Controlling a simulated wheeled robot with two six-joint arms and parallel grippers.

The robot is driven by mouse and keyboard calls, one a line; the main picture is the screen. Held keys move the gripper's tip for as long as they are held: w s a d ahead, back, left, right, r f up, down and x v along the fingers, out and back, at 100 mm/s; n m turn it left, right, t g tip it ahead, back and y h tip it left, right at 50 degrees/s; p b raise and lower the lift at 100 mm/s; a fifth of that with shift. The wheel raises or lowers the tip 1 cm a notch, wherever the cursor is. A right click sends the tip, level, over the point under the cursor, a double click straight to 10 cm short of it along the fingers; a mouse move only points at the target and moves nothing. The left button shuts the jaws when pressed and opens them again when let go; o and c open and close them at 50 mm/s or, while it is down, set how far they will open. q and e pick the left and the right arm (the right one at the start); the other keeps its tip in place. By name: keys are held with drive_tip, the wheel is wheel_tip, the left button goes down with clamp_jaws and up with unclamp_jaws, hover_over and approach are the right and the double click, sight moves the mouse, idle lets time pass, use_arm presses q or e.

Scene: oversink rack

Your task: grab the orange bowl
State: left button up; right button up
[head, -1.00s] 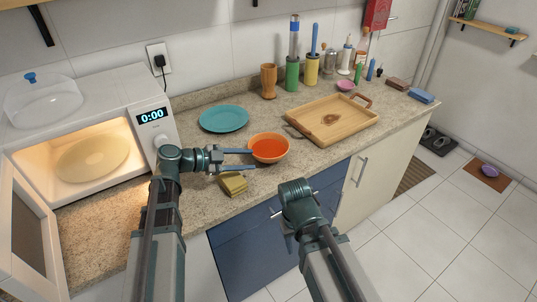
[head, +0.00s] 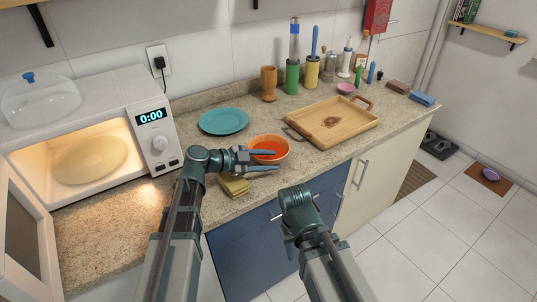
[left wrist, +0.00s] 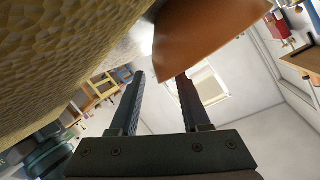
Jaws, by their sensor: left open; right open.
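The orange bowl (head: 270,141) stands on the counter, right of the teal plate, with red-orange contents or interior showing. My left gripper (head: 276,161) is open at the bowl's near side. Its upper finger crosses in front of the bowl, and its lower finger lies nearer the counter edge. In the left wrist view, the bowl (left wrist: 210,40) is close beyond the right finger of the open left gripper (left wrist: 160,85); contact cannot be told. My right gripper (head: 279,229) is open and low in front of the blue cabinet, away from the bowl.
A yellow sponge (head: 233,186) lies just under my left gripper. The teal plate (head: 223,121), wooden tray (head: 345,118) and wooden cup (head: 268,84) stand around the bowl. An open microwave (head: 150,112) is at the left.

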use_arm(q)
drive_tip(key=shift+d, duration=0.1)
clamp_jaws()
idle(1.2)
